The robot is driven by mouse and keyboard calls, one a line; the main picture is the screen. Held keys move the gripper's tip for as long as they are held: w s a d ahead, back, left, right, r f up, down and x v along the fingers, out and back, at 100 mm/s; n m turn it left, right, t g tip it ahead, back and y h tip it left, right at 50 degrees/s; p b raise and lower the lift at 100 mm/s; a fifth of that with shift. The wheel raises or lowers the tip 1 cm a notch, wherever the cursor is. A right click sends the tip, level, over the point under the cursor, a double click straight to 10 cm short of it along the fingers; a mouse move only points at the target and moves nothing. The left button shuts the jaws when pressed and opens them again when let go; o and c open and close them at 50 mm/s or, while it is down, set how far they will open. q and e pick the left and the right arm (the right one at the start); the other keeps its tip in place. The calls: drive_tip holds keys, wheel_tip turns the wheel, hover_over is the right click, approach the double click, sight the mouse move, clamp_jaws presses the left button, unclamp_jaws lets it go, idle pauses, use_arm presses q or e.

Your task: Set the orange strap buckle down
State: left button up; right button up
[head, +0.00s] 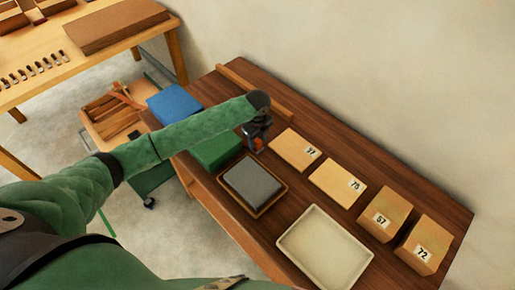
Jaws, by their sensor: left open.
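The orange strap buckle (259,143) is a small orange patch at the end of my left gripper (257,147), over the dark wooden table. The gripper's dark body hides most of the buckle. The gripper is open, with the buckle at its fingertips. I cannot tell whether the buckle touches the table. My right gripper is not in view.
Wooden blocks labelled 37 (290,146), 75 (337,180), 57 (383,212) and 72 (428,240) line the table (295,205). A grey slab (252,183) in a wooden frame, an empty cream tray (322,212) and a green box (217,152) stand nearby.

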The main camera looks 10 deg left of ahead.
use_arm(q)
drive_tip(key=shift+w+f+b, duration=0.1)
drive_tip(key=shift+f+b, duration=0.25)
drive_tip(key=shift+f, duration=0.4)
drive_tip(key=shift+c, duration=0.2)
clamp_jaws()
drive_tip(key=shift+r, duration=0.1)
